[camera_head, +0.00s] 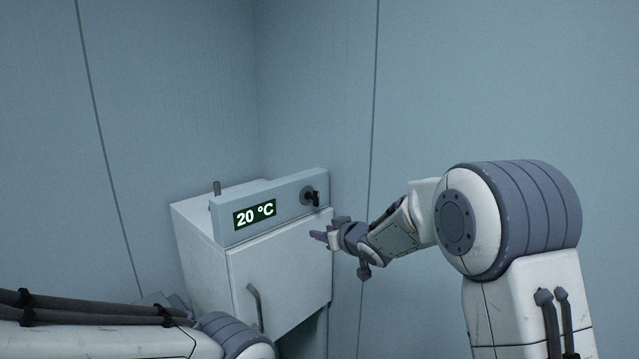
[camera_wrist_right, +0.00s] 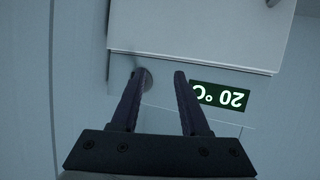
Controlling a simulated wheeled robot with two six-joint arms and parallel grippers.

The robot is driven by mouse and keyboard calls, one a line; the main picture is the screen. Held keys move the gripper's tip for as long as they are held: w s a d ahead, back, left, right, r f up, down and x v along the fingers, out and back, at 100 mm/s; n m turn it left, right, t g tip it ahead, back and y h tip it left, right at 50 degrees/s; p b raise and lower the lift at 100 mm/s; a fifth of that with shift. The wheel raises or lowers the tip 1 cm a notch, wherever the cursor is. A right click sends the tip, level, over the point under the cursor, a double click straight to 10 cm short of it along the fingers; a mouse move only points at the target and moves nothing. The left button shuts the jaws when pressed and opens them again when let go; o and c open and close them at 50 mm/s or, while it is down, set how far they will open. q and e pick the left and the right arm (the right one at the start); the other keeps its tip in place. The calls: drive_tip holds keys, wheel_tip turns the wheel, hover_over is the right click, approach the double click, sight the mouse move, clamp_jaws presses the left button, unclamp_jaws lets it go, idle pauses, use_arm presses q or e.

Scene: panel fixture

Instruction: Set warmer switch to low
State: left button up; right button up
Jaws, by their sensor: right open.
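The warmer (camera_head: 272,270) is a white box with a door and a pale blue control panel on top. Its display (camera_head: 255,215) reads 20 °C. The dark switch knob (camera_head: 311,197) sits at the right end of the panel. My right gripper (camera_head: 318,236) is open and empty, just below and in front of the knob. In the right wrist view the picture is upside down; the open fingers (camera_wrist_right: 158,76) point at the panel, with the round knob base (camera_wrist_right: 146,80) partly behind the left finger and the display (camera_wrist_right: 218,97) beside the right finger. My left gripper is not visible.
A grey door handle (camera_head: 255,306) stands out from the warmer's front. Pale blue walls (camera_head: 500,90) meet in a corner behind the warmer. Open air lies in front of the door.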

sight(318, 198)
drive_tip(key=w+d+r+n+y+p, duration=0.3)
drive_tip(key=w+d+y+p, duration=0.1)
drive_tip(key=w+d+y, duration=0.25)
drive_tip(key=p+x, duration=0.3)
drive_tip(key=x, duration=0.6)
drive_tip(key=shift+r+p, duration=0.2)
drive_tip(key=shift+p, duration=0.2)
use_arm(q)
wheel_tip(318, 198, up, 10)
drive_tip(key=shift+f, duration=0.25)
use_arm(e)
drive_tip(key=shift+w+a+t, duration=0.3)
drive_tip(key=shift+w+a, duration=0.1)
drive_tip(key=shift+f, duration=0.1)
clamp_jaws()
